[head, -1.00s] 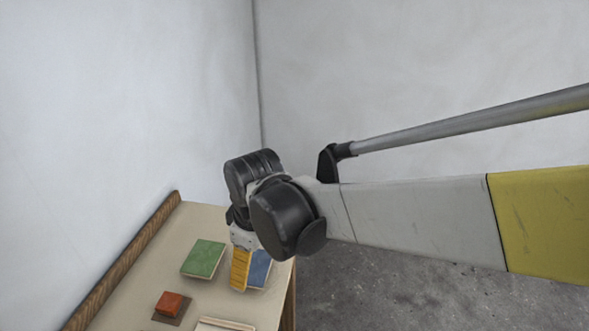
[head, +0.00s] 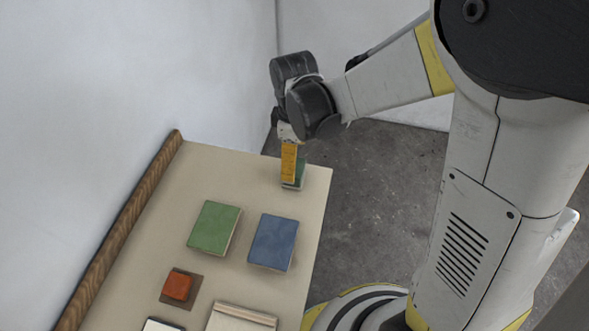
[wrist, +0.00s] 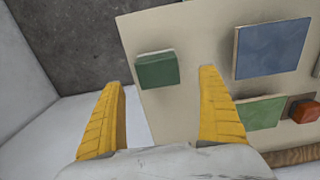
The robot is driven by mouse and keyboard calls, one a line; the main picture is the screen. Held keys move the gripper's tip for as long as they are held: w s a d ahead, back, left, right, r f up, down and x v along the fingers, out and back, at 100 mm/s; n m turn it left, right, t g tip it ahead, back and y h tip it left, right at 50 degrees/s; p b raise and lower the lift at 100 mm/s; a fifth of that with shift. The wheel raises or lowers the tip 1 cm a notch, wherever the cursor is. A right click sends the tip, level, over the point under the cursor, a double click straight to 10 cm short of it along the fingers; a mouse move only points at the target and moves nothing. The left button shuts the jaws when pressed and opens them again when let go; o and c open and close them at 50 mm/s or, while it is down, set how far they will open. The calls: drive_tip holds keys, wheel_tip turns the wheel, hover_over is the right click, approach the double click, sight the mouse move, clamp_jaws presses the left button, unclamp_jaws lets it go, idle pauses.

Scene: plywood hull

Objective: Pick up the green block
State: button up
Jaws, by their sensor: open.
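The green block (wrist: 158,72) sits near the far end of the tan table, on a thin backing of which a pale edge shows. In the head view the green block (head: 300,170) is partly hidden behind my yellow fingers. My gripper (head: 289,181) points down at that end of the table. In the wrist view my gripper (wrist: 160,82) is open and empty, with the block between and beyond the fingertips. I cannot tell the exact height left above the block.
A flat green panel (head: 214,227) and a blue panel (head: 273,242) lie nearer on the table (head: 255,187). A red block (head: 178,284) sits on a brown square. A wooden rail (head: 125,228) runs along the left edge by the wall. The floor is clear at right.

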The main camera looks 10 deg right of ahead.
wheel_tip(320, 180, down, 5)
drive_tip(key=shift+w+f+b, duration=0.15)
drive_tip(key=shift+b, duration=1.05)
drive_tip(key=c, duration=1.3)
drive_tip(key=shift+r+p, duration=0.35)
drive_tip(key=shift+r, duration=0.25)
drive_tip(key=r+p, duration=0.1)
drive_tip(key=r, duration=0.1)
drive_tip(key=d+r+p, duration=0.1)
drive_tip(key=r, duration=0.1)
drive_tip(key=shift+s, duration=0.2)
drive_tip(key=s+d+r+p, duration=0.3)
drive_tip(key=d+r, duration=0.3)
drive_tip(key=d, duration=0.3)
drive_tip(key=shift+s+d, duration=0.35)
drive_tip(key=shift+s, duration=0.45)
